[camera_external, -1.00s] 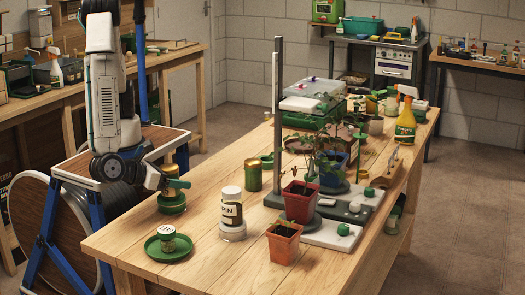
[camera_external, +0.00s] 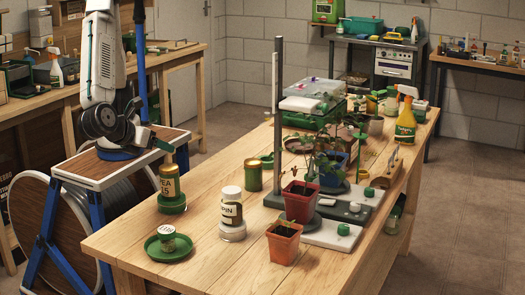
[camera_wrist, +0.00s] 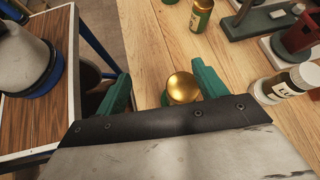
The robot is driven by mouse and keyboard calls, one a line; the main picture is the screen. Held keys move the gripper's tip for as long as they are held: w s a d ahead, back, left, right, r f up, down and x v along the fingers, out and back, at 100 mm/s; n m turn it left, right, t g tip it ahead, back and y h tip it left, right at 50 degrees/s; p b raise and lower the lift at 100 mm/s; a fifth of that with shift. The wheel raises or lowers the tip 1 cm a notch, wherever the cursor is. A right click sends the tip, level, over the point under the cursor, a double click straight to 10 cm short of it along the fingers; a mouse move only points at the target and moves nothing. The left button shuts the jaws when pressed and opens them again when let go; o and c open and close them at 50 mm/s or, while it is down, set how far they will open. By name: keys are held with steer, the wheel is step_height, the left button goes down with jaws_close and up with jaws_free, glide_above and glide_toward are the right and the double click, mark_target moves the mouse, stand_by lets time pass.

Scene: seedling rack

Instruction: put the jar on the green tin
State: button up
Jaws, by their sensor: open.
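A gold jar with a pale label (camera_external: 169,182) stands upright on a low round green tin (camera_external: 172,205) at the left edge of the wooden table. My gripper (camera_external: 165,146) is open and empty just above the jar's top, apart from it. In the wrist view the jar's gold lid (camera_wrist: 183,86) shows between my green fingers (camera_wrist: 163,88), nearer the right one. A white-lidded jar with a dark label (camera_external: 231,207) stands on a clear round base to the right.
A green saucer (camera_external: 153,251) with a small labelled pot (camera_external: 167,236) lies in front. A gold-and-green can (camera_external: 253,177) stands behind. Potted seedlings (camera_external: 284,244) and a grey rack post (camera_external: 279,125) stand to the right.

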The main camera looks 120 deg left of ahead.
steer(key=s+a+r+n+h, duration=0.5)
steer(key=s+a+n, duration=0.2)
steer(key=a+n, duration=0.2)
steer(key=s+a+r+n+g+h, duration=0.1)
steer(key=s+a+r+n+h, duration=0.5)
steer(key=a, duration=0.5)
steer(key=s+n, duration=0.2)
steer(key=n, duration=0.1)
steer(key=shift+n, duration=0.4)
